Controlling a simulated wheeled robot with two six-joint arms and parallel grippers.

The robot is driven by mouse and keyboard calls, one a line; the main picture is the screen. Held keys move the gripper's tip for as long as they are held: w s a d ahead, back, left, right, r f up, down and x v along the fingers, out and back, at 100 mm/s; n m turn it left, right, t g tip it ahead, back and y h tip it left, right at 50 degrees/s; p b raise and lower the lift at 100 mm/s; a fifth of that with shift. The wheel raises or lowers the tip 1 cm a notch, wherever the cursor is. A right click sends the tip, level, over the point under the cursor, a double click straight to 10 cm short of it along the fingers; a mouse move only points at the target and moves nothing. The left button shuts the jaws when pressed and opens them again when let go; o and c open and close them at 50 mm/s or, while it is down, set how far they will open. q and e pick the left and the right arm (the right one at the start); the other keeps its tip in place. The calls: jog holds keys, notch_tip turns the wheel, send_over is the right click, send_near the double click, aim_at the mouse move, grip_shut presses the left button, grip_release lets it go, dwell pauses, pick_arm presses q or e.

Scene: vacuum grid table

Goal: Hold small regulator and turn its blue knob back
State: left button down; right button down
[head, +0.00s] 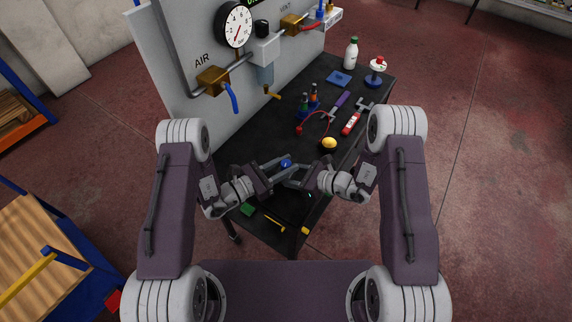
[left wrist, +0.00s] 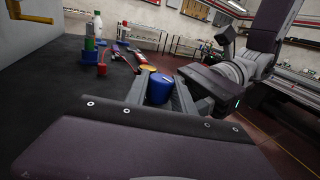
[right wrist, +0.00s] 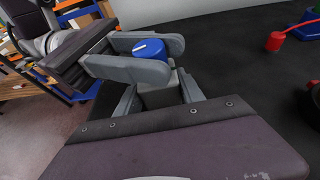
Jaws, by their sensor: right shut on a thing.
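The small regulator shows its blue knob (head: 286,163) on top, above the middle of the dark table's near part. In the right wrist view its grey body (right wrist: 158,95) sits between the fingers of my right gripper (head: 291,182), which is shut on it. My left gripper (head: 277,168) has its fingers on either side of the blue knob and looks open, with little room around it. The knob also shows between those fingers in the left wrist view (left wrist: 159,88). The lower part of the regulator is mostly hidden by the fingers.
A yellow-topped piece (head: 329,143), a red part with a hose (head: 299,129) and a red-and-white tool (head: 351,123) lie just beyond the grippers. A panel with a gauge (head: 234,25) and blue lever (head: 232,98) stands along the left. A green block (head: 247,209) lies near the front edge.

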aim_at(286, 162)
pick_arm(q)
jog(key=n+t+y, duration=0.1)
jog(key=n+t, duration=0.1)
jog(key=n+t+y, duration=0.1)
jog(key=t+y, duration=0.1)
jog(key=shift+d+n+y, duration=0.2)
jog(key=shift+n+y, duration=0.1)
jog(key=shift+n, duration=0.1)
jog(key=shift+a+n+t+y, duration=0.2)
jog(key=shift+n+t+y, duration=0.1)
jog(key=shift+t+y, duration=0.2)
jog(key=c, duration=1.1)
grip_release()
jog(key=shift+o, duration=0.2)
jog(key=shift+r, duration=0.15)
notch_tip(286, 162, up, 10)
jog(key=shift+f, duration=0.15)
